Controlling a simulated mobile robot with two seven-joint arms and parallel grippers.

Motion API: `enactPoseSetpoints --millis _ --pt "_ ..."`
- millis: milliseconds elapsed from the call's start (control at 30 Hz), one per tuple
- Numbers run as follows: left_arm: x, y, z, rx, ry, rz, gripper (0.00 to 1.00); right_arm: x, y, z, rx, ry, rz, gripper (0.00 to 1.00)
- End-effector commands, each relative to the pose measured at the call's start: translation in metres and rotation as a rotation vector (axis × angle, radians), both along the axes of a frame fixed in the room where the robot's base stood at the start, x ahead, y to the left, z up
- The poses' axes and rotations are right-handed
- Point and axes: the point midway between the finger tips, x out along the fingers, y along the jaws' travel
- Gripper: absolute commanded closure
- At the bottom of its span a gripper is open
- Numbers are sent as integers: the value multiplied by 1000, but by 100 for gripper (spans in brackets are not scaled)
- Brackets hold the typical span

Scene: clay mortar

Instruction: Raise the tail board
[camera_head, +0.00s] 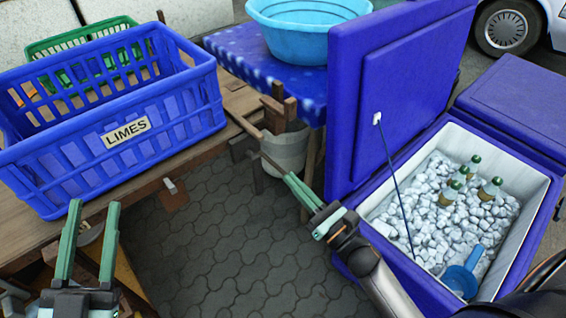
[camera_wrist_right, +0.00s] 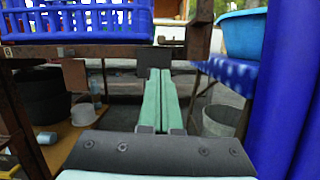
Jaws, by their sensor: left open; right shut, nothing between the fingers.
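I cannot tell for sure which part is the tail board. A wooden cart or bench bed (camera_head: 215,140) runs along the left, with a small brown plate (camera_head: 174,197) hanging below its edge. In the right wrist view the bed's edge (camera_wrist_right: 110,51) crosses ahead, with a dark plate (camera_wrist_right: 152,58) below it. My right gripper (camera_head: 288,178) is shut and empty, its fingertips close to the end of a thin wooden bar (camera_head: 255,146) in the picture; contact cannot be told. It also shows in the right wrist view (camera_wrist_right: 160,73). My left gripper (camera_head: 95,205) is open and empty at lower left.
A blue LIMES crate (camera_head: 60,160) stands on the bed, a green crate (camera_head: 85,45) behind it. A blue-clothed table (camera_head: 230,50) holds a light blue basin (camera_head: 300,40). The open blue cooler (camera_head: 525,215) of ice and bottles is right. A pale bucket (camera_head: 288,155) stands below. Middle paving is clear.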

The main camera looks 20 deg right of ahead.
Motion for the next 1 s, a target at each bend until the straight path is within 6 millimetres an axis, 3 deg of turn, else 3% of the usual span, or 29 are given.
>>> enactPoseSetpoints --millis 233,700,1000 --pt "-3 -1 5 0 -29 -6 55 15 7 5 -58 -38 -3 100" --pt "-10 -2 16 -1 -85 -16 55 82 31 22 -54 -34 -3 100" --pt "-12 -3 20 0 -101 -19 55 92 35 24 -55 -32 -3 100"
